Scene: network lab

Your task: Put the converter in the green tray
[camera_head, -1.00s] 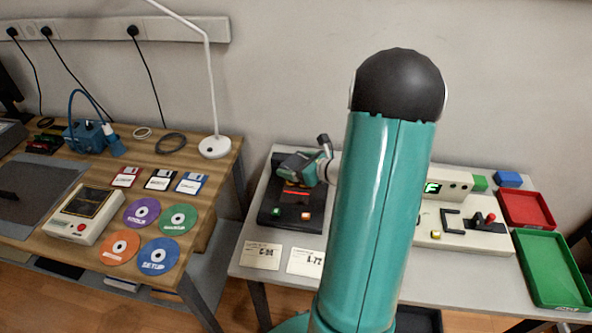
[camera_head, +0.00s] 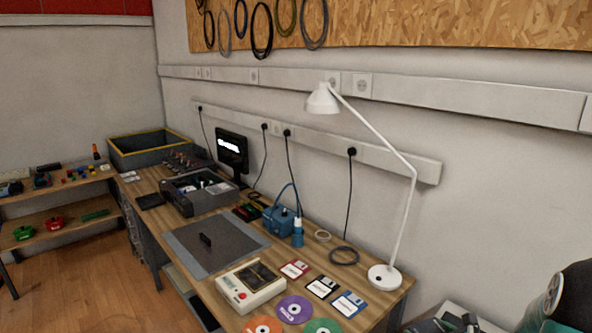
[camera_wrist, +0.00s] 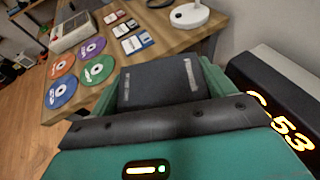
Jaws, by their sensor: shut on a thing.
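My gripper (camera_wrist: 158,92) is shut on a dark box-shaped thing (camera_wrist: 158,82) with pale markings, held between its green fingers in the wrist view. It looks like the converter, but its label cannot be read. In the head view a part of my arm shows at the lower right edge, and the held thing cannot be made out clearly there. The green tray is in neither view now.
A black device with a lit display (camera_wrist: 285,120) stands close to the right of my gripper. The wooden desk (camera_head: 225,285) holds discs, floppy disks (camera_head: 322,287), a beige device (camera_head: 250,286), a grey mat (camera_head: 185,238) and a white lamp (camera_head: 384,277).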

